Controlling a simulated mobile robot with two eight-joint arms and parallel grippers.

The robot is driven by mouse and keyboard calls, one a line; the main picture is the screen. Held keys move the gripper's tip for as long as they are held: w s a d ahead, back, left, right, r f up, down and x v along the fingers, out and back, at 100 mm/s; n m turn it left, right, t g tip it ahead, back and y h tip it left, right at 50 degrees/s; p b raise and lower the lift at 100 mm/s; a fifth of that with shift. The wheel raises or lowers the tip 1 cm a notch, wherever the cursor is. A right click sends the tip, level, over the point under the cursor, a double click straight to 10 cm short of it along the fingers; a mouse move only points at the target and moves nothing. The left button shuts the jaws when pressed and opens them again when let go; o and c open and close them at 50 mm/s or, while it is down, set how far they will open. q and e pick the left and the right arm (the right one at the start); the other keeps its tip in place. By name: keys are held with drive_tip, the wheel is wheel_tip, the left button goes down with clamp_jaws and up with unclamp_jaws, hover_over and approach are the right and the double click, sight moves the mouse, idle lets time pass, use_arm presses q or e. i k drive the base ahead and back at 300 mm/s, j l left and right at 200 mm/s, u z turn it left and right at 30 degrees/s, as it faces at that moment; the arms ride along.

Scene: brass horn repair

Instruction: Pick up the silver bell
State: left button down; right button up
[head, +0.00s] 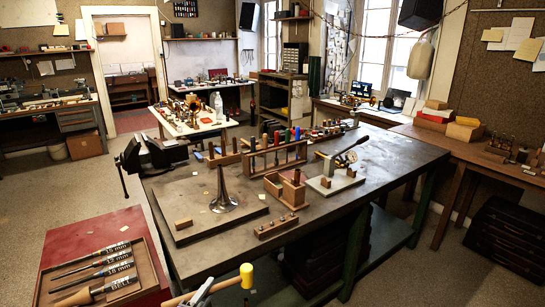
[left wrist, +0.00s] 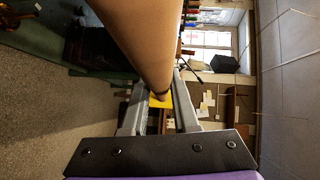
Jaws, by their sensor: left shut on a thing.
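The silver bell (head: 223,201) stands upright on its flared rim on a dark board (head: 190,190) on the workbench, its narrow end pointing up. My left gripper (head: 202,291) is at the bottom edge of the head view, in front of the bench and well apart from the bell. It is shut on the wooden handle of a mallet with a yellow head (head: 247,275). In the left wrist view the tan mallet handle (left wrist: 142,40) fills the space between the fingers (left wrist: 160,105). The bell cannot be made out there. My right gripper is not in view.
A small wooden block (head: 183,224) lies on the board near the bell. A tool rack (head: 275,155) stands behind it, and a wooden block holder (head: 286,190) is to its right. A vise (head: 150,153) is at the bench's left corner. A red tool chest (head: 95,262) stands at lower left.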

sight(223, 203)
drive_tip(key=i+l+u, duration=0.1)
drive_tip(key=u, duration=1)
drive_tip(key=i+l, duration=0.15)
drive_tip(key=l, duration=0.15)
drive_tip(key=i+l, duration=0.1)
drive_tip(key=l, duration=0.2)
drive_tip(key=i+l, duration=0.15)
drive_tip(key=l, duration=0.1)
